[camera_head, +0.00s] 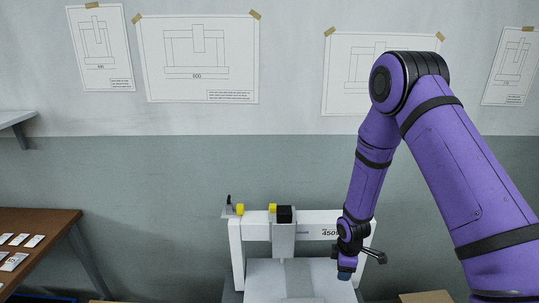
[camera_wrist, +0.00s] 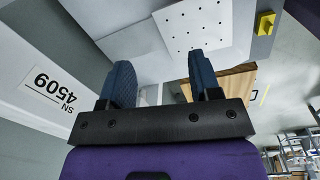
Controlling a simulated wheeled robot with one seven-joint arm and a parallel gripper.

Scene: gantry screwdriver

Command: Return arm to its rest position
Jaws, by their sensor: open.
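My gripper (camera_head: 346,272) hangs at the end of my purple arm, in front of the right post of a white gantry machine (camera_head: 237,255). In the wrist view my gripper (camera_wrist: 163,80) shows two dark blue fingers spread apart with nothing between them. In the wrist view the gantry machine's beam (camera_wrist: 35,85) carries the label SN 4509, and a white plate (camera_wrist: 195,28) with small holes lies beyond the fingertips. I cannot tell whether the gripper touches the machine.
A brown table (camera_head: 40,218) with small white cards stands at the left. A shelf (camera_head: 15,118) juts from the left wall. Paper drawings (camera_head: 197,58) are taped to the wall. A wooden surface (camera_wrist: 237,80) and blue shelving (camera_wrist: 298,140) show in the wrist view.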

